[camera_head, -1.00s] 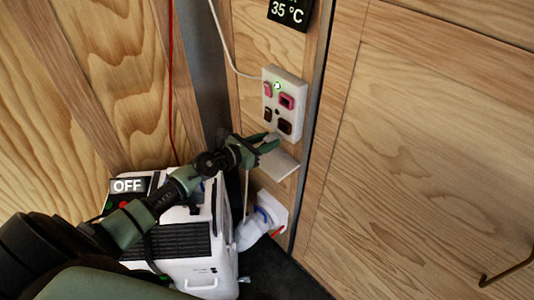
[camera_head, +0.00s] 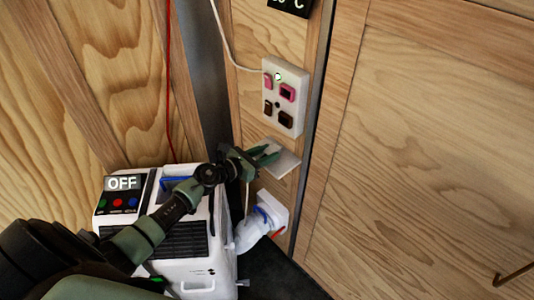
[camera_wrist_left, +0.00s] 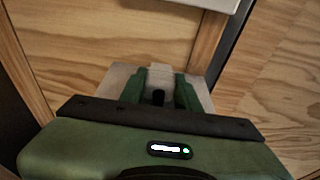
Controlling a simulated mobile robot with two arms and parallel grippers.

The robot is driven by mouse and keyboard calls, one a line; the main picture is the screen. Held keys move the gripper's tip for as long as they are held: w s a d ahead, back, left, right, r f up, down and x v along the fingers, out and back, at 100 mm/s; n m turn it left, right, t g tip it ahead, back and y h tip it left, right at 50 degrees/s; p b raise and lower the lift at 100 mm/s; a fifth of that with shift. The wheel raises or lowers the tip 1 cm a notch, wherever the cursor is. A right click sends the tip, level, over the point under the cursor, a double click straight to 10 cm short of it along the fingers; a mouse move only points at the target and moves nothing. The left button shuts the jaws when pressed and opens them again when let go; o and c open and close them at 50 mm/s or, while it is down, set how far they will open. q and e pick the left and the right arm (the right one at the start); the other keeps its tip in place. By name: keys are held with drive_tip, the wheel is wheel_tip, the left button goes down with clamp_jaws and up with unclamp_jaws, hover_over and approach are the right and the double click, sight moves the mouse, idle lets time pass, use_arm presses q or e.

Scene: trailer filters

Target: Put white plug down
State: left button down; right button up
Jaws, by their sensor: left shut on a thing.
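In the left wrist view the gripper (camera_wrist_left: 160,88) is shut on the white plug (camera_wrist_left: 160,72), which sits between the green fingers over the shelf. I cannot tell whether the plug touches the shelf. In the head view the plug is mostly hidden by the fingers. My right gripper is not in view.
A white machine (camera_head: 190,262) with a display reading OFF (camera_head: 124,183) stands below my left arm. A white hose fitting (camera_head: 262,222) is on the wall under the shelf. A wooden cabinet door (camera_head: 420,150) fills the right side.

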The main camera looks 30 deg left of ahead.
use_arm(q)
drive_tip(key=shift+f, duration=0.35)
drive_tip(key=c, duration=1)
unclamp_jaws()
drive_tip(key=shift+r, duration=0.1)
drive_tip(key=shift+r, duration=0.1)
drive_tip(key=shift+r, duration=0.25)
drive_tip(key=shift+r+p, duration=0.5)
drive_tip(key=shift+p, duration=0.2)
drive_tip(key=v, duration=0.4)
drive_tip(key=b+v, duration=0.1)
drive_tip(key=v, duration=0.7)
drive_tip(key=shift+f+b, duration=0.3)
drive_tip(key=shift+b, duration=0.1)
